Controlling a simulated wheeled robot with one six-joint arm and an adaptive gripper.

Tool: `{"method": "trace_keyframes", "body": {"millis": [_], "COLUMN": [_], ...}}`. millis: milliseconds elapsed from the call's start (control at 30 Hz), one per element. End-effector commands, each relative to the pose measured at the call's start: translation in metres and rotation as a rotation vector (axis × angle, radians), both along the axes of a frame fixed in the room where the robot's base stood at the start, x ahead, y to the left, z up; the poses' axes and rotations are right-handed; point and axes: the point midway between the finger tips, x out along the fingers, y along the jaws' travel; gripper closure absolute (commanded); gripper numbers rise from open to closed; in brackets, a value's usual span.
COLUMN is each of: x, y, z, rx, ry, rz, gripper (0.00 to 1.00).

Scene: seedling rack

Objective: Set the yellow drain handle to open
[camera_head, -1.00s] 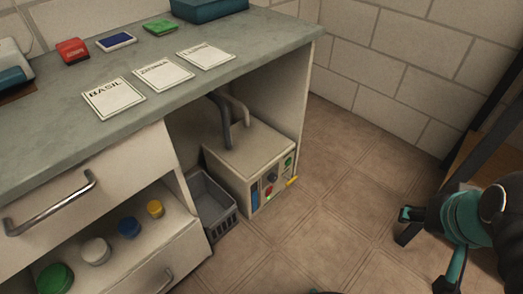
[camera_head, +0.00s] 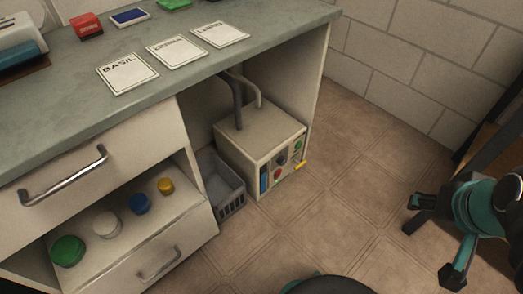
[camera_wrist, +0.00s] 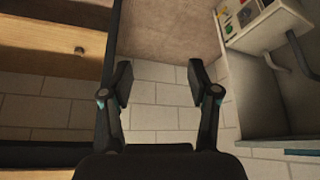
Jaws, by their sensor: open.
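The yellow drain handle (camera_head: 300,165) is a small bar sticking out at the lower right of the front panel of a cream box (camera_head: 259,127), low on the floor under the bench. It points outward to the right; its exact setting is too small to read. My gripper (camera_head: 436,238) is at the right, over the floor, well apart from the handle. In the wrist view my gripper (camera_wrist: 160,83) is open with nothing between its fingers. The box's panel (camera_wrist: 240,20) shows at the top right of that view.
A grey crate (camera_head: 220,187) stands left of the box. The bench (camera_head: 240,60) overhangs the box, and two hoses (camera_head: 238,105) rise from its top. A dark-framed wooden piece (camera_head: 500,130) stands at the right edge. The floor (camera_head: 345,205) between box and gripper is clear.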

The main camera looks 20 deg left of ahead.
Motion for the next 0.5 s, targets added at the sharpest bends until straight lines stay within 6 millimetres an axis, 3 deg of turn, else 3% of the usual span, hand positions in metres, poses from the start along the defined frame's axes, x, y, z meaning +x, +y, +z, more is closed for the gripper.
{"method": "trace_keyframes", "body": {"millis": [167, 267, 367, 500], "x": [0.0, 0.0, 0.003, 0.011], "y": [0.0, 0.001, 0.005, 0.013], "z": [0.0, 0.0, -0.007, -0.031], "rx": [0.0, 0.0, 0.0, -0.003], "ry": [0.0, 0.0, 0.025, 0.121], "rz": [0.0, 0.004, 0.021, 0.053], "gripper": [0.4, 0.59, 0.59, 0.59]}}
